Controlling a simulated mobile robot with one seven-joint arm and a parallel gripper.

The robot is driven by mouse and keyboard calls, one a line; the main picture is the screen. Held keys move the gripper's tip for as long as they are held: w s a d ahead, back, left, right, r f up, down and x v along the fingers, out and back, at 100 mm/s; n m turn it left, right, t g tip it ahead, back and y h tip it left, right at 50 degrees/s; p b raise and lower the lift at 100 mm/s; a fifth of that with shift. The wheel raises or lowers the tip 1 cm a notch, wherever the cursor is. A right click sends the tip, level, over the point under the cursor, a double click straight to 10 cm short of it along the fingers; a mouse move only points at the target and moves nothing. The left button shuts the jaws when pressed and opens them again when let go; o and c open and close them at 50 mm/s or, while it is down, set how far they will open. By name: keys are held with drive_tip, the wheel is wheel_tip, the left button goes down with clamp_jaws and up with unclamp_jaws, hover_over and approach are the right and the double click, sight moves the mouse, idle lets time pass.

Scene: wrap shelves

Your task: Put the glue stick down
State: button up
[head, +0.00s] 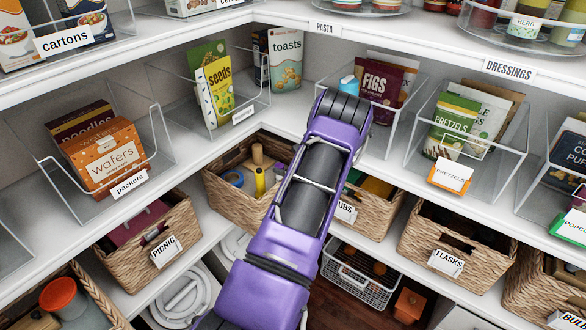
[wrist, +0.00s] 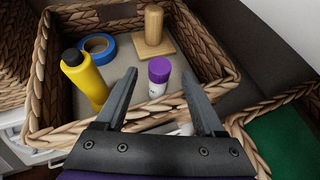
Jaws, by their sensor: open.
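The glue stick, with a purple cap and white body (wrist: 158,82), appears upright inside a woven basket (wrist: 42,85) in the wrist view. My gripper (wrist: 159,74) is open, with one dark finger on each side of the glue stick and visible gaps between. Whether its base rests on the basket floor is hard to tell.
The basket also holds a yellow bottle (wrist: 84,80), blue tape (wrist: 97,47) and a wooden block with a knob (wrist: 154,40). A neighbouring basket (head: 372,218) stands right of my arm.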

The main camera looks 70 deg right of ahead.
drive_tip(key=v, duration=0.6)
drive_tip(key=shift+a, duration=0.15)
drive_tip(key=shift+s+r, duration=0.1)
